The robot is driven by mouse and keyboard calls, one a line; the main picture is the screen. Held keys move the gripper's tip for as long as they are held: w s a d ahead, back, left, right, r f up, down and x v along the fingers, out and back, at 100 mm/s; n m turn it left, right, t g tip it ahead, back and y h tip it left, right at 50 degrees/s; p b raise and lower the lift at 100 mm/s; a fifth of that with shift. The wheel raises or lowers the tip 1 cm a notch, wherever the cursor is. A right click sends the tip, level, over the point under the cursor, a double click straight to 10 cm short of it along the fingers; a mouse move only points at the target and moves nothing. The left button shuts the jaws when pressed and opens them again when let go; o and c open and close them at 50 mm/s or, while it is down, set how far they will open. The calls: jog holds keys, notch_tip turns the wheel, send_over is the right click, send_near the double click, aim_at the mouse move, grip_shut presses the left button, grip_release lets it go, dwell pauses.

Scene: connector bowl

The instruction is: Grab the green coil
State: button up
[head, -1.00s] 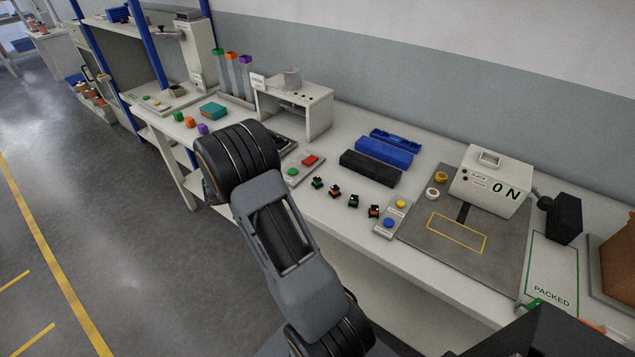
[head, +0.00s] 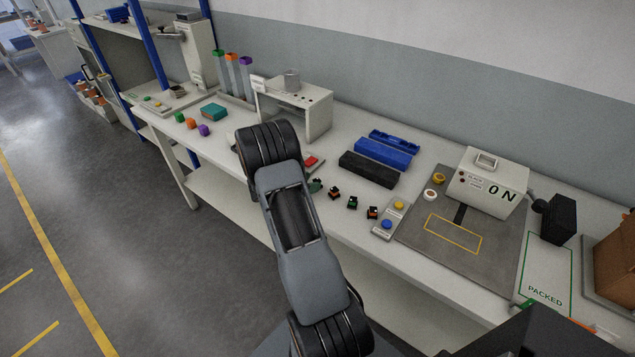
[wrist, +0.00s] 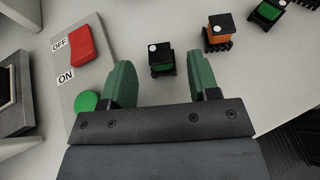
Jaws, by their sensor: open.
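A small black part with a green face, a green coil (wrist: 162,66), stands upright on the bench in the wrist view. My gripper (wrist: 159,78) has its two green fingers apart, with this coil ahead of and roughly between the tips; I cannot tell whether they touch it. Another green coil (wrist: 268,11) is at the upper right of the wrist view and also shows in the head view (head: 352,203). An orange coil (wrist: 219,32) stands between the two green ones. In the head view the nearest green coil is hard to separate from my fingers.
A switch plate with a red rocker (wrist: 81,46) and a round green button (wrist: 86,101) lies close to my left finger. A second orange coil (head: 372,212), a yellow-and-blue button plate (head: 393,232) and a black block (head: 369,169) are nearby.

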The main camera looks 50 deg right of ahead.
jog(key=shift+s+d+f, duration=0.15)
jog(key=shift+d+f, duration=0.05)
jog(key=shift+d, duration=0.2)
jog(key=shift+c, duration=0.4)
jog(key=c, duration=0.9)
